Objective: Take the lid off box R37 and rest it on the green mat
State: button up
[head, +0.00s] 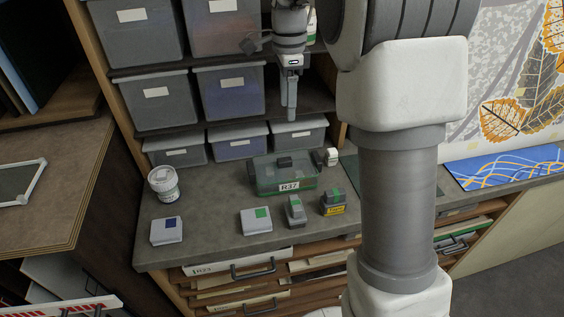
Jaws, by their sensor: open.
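Box R37 (262,180), a see-through greenish box with a white "R37" label on its front, stands on the grey counter. Its lid (268,162) is on it, with a dark handle (284,161) on top. My gripper (290,113) points down above and behind the box in this view, well clear of the handle. It is open and holds nothing; its fingers nearly overlap from here. The green mat (349,172) lies right of the box, mostly hidden behind my arm.
A small white bottle (332,157) stands close to the box's right end. In front are a white-and-green block (256,221), a grey-green block (296,211) and a yellow-labelled block (333,203). A white tub (163,184) stands left. Shelves of grey bins (160,100) rise behind.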

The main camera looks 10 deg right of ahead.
send_over(285, 159)
jog(key=f, duration=1.1)
jog(key=shift+s+d, duration=0.2)
jog(key=shift+d, duration=0.05)
jog(key=shift+w+a+f+p, duration=0.1)
jog(key=shift+f+p, duration=0.15)
jog(key=shift+f, duration=0.65)
jog(key=shift+s+a+f+p, duration=0.1)
jog(key=shift+f+p, duration=0.1)
jog(key=shift+f, duration=0.75)
jog(key=shift+w+a+f+p, duration=0.1)
jog(key=shift+f+p, duration=0.15)
jog(key=shift+f, duration=0.65)
grip_shut()
